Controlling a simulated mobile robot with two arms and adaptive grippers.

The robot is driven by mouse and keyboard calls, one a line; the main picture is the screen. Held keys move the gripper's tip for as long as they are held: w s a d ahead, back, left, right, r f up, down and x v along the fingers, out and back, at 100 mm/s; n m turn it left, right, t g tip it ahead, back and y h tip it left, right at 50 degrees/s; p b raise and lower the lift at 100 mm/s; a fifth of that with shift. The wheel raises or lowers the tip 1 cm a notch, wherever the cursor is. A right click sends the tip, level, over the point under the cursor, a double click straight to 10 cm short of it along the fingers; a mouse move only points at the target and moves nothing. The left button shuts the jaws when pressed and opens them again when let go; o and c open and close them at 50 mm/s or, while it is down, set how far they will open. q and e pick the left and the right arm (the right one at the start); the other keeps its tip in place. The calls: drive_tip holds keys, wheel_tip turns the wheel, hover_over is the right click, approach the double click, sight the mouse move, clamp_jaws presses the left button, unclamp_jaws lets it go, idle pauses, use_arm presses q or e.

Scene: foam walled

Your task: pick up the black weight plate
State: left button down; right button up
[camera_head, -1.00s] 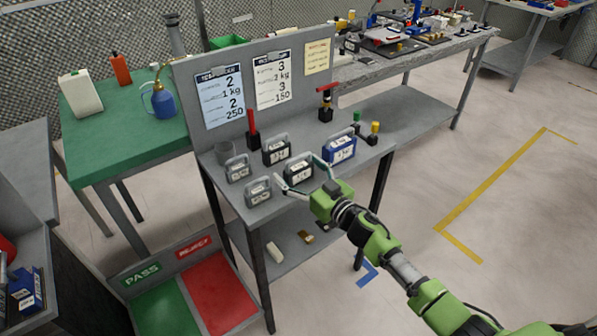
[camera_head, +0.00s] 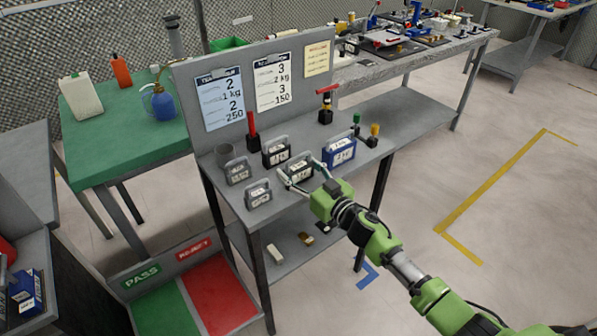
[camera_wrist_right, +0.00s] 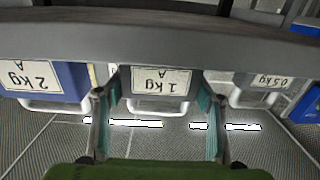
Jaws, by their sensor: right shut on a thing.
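Several block-shaped weights with handles and white labels stand on the grey bench top. The dark weight (camera_head: 301,168) in the front row, between a blue weight (camera_head: 341,152) and a small grey weight (camera_head: 258,193), has my right gripper (camera_head: 304,179) shut on it. In the right wrist view this weight (camera_wrist_right: 160,82) is labelled "1 kg A" and lies between the fingers of my right gripper (camera_wrist_right: 157,95). It appears still on the bench. A black weight (camera_head: 276,152) stands behind it. No round plate shows. My left gripper is not in view.
Red-handled and yellow-topped tools (camera_head: 325,105) stand behind. An upright board (camera_head: 250,85) backs the bench (camera_head: 240,212). A lower shelf holds small items.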

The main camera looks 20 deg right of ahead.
drive_tip(key=s+r+p, duration=0.2)
drive_tip(key=s+r, duration=0.3)
drive_tip(key=r, duration=0.4)
drive_tip(key=s+r+m+h, duration=0.1)
drive_tip(key=s+m+h, duration=0.1)
drive_tip(key=s, duration=0.7)
drive_tip(key=s+r+m+t+h, duration=0.1)
drive_tip(key=s+h, duration=0.3)
drive_tip(key=s, duration=0.6)
drive_tip(key=shift+s+a+r+m+b, duration=0.25)
drive_tip(key=shift+r+m+b, duration=0.1)
drive_tip(key=shift+r+m, duration=0.2)
drive_tip(key=shift+d, duration=0.1)
